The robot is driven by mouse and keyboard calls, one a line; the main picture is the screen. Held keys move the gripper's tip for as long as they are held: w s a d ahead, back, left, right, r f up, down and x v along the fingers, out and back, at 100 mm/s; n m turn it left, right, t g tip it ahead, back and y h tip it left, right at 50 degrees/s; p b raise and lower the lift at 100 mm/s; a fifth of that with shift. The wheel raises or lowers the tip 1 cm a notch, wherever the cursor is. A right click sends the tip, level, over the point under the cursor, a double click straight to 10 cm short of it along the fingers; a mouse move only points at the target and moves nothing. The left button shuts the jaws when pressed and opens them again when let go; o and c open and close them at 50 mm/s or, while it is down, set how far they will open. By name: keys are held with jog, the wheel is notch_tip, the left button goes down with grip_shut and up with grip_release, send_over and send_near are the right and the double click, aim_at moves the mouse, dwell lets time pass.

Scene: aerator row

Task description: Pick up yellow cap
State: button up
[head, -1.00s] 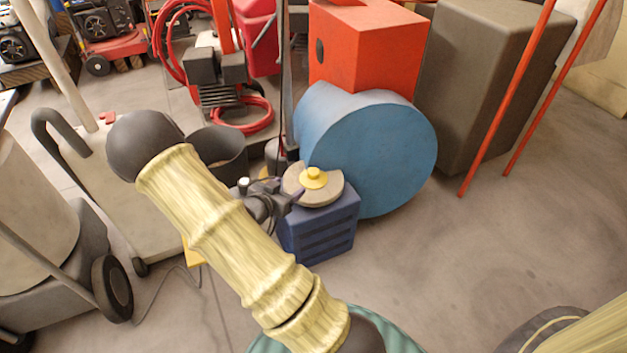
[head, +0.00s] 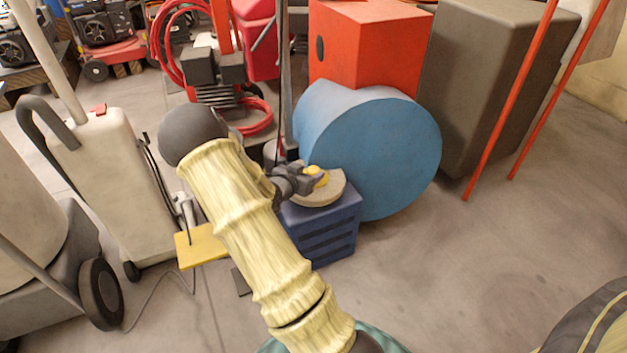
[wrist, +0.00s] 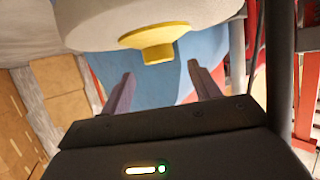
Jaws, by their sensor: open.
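The yellow cap (head: 317,174) sits on top of a round beige disc (head: 327,192), which rests on a blue crate-like box (head: 325,228). My gripper (head: 312,181) is at the cap's left side, partly hiding it in the head view. In the wrist view the yellow cap (wrist: 157,48) shows upside down, with a wide flange against the disc and a narrower knob. The two fingers of my gripper (wrist: 160,85) are spread apart and empty. The knob lies ahead of the fingertips, roughly midway between them. I cannot tell if either finger touches it.
A large blue drum (head: 385,155) stands right behind the box, with a red box (head: 368,45) behind it. A dark cabinet (head: 480,85) and slanted red poles (head: 510,100) stand at the right. A pale wheeled unit (head: 105,190) is at the left.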

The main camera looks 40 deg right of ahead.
aim_at(313, 169)
jog(key=shift+d, duration=0.1)
jog(key=b+x, duration=0.3)
jog(key=x, duration=0.1)
jog(key=shift+f+b, duration=0.4)
jog(key=shift+w+d+f, duration=0.1)
jog(key=shift+w+d, duration=0.15)
jog(key=shift+d, duration=0.1)
jog(key=c, duration=1.1)
notch_tip(313, 169, up, 10)
jog(key=p, duration=0.6)
